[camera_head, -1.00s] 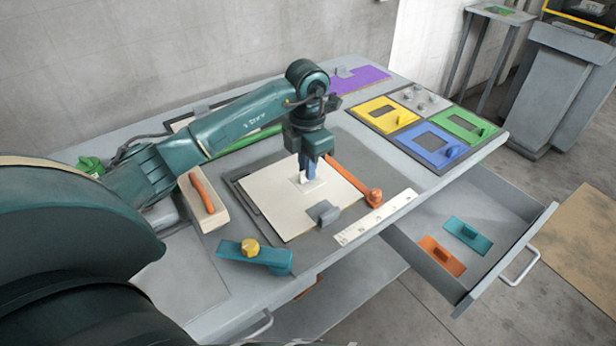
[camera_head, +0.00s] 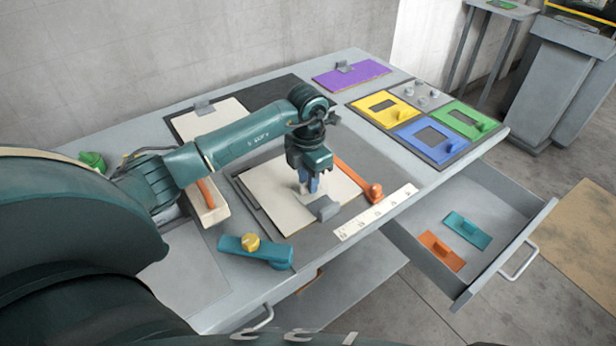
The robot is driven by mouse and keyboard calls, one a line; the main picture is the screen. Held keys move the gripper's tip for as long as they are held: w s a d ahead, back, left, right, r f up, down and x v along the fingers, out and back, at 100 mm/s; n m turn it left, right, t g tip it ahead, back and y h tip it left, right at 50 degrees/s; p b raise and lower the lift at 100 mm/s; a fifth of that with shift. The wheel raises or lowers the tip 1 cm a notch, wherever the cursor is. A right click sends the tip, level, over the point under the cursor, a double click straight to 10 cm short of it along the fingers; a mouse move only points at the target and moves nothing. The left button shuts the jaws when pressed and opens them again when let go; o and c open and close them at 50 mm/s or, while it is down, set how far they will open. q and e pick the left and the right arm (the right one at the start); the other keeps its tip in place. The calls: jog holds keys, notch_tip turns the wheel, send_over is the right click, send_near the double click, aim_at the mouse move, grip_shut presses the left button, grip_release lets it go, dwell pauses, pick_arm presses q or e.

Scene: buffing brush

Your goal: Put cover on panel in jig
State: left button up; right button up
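A cream panel (camera_head: 273,198) lies in a dark jig frame (camera_head: 262,218) on the bench, with a grey block (camera_head: 327,208) at its front edge. My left gripper (camera_head: 308,187) points down over the panel's middle, its blue fingertips at a small pale plate (camera_head: 304,195) on or just above the panel. I cannot tell whether the fingers are shut on it. My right gripper is not in view.
An orange lever (camera_head: 350,174) lies beside the panel, behind a white ruler strip (camera_head: 376,211). A teal tool (camera_head: 240,248) and an orange-handled block (camera_head: 210,206) are on the left. The open drawer (camera_head: 410,222) holds teal and orange pieces. A purple plate (camera_head: 340,77) lies behind.

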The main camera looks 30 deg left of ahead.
pick_arm(q)
jog(key=shift+o, duration=0.7)
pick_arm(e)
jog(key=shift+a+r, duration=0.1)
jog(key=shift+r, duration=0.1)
pick_arm(q)
jog(key=shift+r, duration=0.1)
jog(key=shift+r, duration=0.2)
notch_tip(320, 180, up, 12)
jog(key=b, duration=0.1)
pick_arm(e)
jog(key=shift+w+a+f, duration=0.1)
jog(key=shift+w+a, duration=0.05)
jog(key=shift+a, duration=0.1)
pick_arm(q)
jog(key=shift+f, duration=0.15)
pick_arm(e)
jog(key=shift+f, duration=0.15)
